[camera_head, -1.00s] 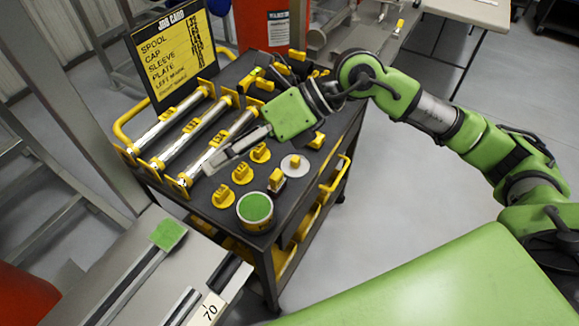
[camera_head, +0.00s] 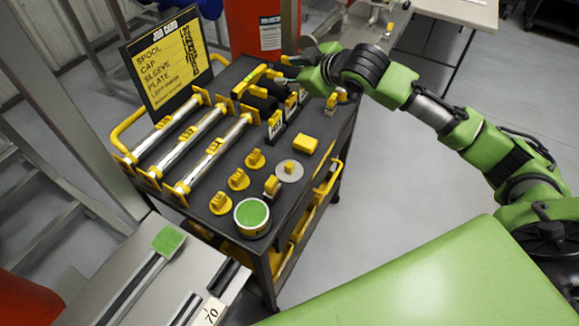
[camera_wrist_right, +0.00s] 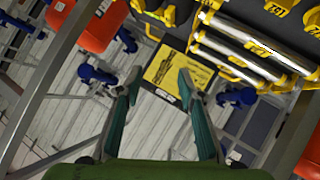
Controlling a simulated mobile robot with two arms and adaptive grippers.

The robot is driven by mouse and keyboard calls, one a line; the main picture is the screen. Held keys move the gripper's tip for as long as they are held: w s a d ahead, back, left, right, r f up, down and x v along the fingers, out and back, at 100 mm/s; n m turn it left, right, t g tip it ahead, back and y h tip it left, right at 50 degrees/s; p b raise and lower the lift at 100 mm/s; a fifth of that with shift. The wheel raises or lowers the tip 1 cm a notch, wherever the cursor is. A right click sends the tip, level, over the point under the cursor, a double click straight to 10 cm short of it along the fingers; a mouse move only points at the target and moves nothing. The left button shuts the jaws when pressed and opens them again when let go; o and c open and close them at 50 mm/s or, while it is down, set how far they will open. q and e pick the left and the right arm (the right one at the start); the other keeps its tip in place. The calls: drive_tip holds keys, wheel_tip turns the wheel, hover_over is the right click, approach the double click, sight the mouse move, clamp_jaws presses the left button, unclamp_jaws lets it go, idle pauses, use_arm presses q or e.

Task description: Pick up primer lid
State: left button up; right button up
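A round grey disc with a yellow knob (camera_head: 290,170) lies flat on the dark cart top and looks like the primer lid. My left gripper is not in view.
The dark cart (camera_head: 226,222) holds several yellow-handled pieces, a yellow block (camera_head: 305,144) and a rack of silver tubes (camera_head: 213,148). A job card board (camera_head: 168,60) stands at its back left. A grey bench (camera_head: 150,255) is at front left. Floor is clear to the right.

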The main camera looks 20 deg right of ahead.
drive_tip(key=s+f+m+g, duration=0.1)
drive_tip(key=s+f+g, duration=0.4)
drive_tip(key=s+f, duration=0.2)
drive_tip(key=g, duration=0.3)
approach(291, 165)
drive_tip(key=x, duration=0.1)
drive_tip(key=p+x, duration=0.1)
drive_tip(key=x, duration=0.1)
drive_tip(key=shift+w+d+f, duration=0.15)
drive_tip(key=shift+w+f, duration=0.1)
drive_tip(key=shift+w, duration=0.15)
drive_tip(key=shift+s+a+p+x, duration=0.1)
drive_tip(key=shift+p+x, duration=0.35)
drive_tip(key=shift+x, duration=1)
drive_tip(key=shift+s+a+p+x, duration=0.15)
drive_tip(key=shift+p+x, duration=0.25)
drive_tip(key=shift+x, duration=1.05)
clamp_jaws()
